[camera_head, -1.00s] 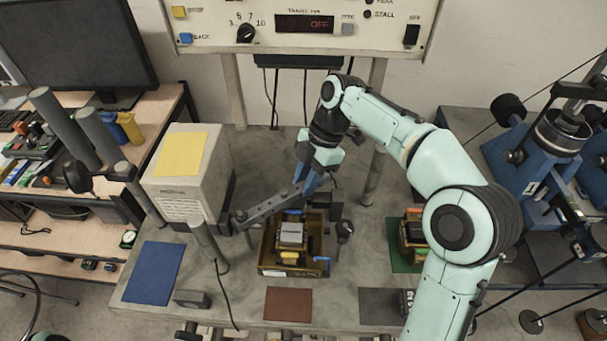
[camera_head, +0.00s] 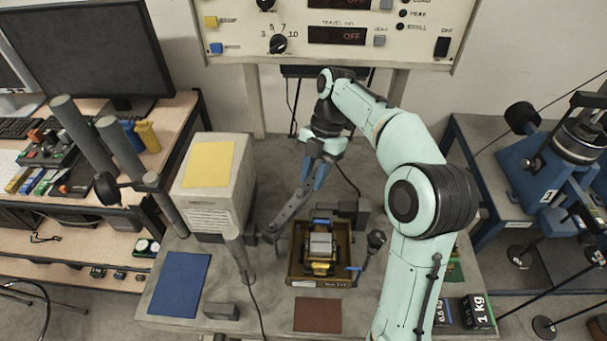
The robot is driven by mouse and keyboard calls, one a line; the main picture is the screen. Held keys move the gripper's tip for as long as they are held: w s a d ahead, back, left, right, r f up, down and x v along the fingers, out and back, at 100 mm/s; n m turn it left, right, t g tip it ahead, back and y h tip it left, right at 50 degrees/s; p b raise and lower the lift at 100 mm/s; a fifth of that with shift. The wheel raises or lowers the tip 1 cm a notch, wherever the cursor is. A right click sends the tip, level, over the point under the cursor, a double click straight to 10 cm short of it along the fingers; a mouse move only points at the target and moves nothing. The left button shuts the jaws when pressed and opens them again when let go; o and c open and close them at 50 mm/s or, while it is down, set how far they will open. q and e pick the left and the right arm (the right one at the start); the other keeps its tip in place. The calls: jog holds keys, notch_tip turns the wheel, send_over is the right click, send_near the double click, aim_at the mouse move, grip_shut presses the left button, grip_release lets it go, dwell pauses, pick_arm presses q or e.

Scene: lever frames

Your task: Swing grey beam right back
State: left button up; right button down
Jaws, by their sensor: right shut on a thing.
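The grey beam (camera_head: 288,214) is a long dark-grey bar. My right gripper (camera_head: 316,182), with blue fingers, comes down from behind and is shut on the beam's far end. The fingers hide part of that end. My left gripper is not in view.
A wooden tray (camera_head: 293,273) with a grey and yellow device lies right of the pivot. A beige box (camera_head: 215,210) with a yellow sheet stands to the left. A black knobbed lever (camera_head: 375,240) stands right of the tray.

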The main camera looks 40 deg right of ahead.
dwell(0.4)
jog(key=c, duration=0.9)
grip_release()
jog(key=shift+a, duration=0.15)
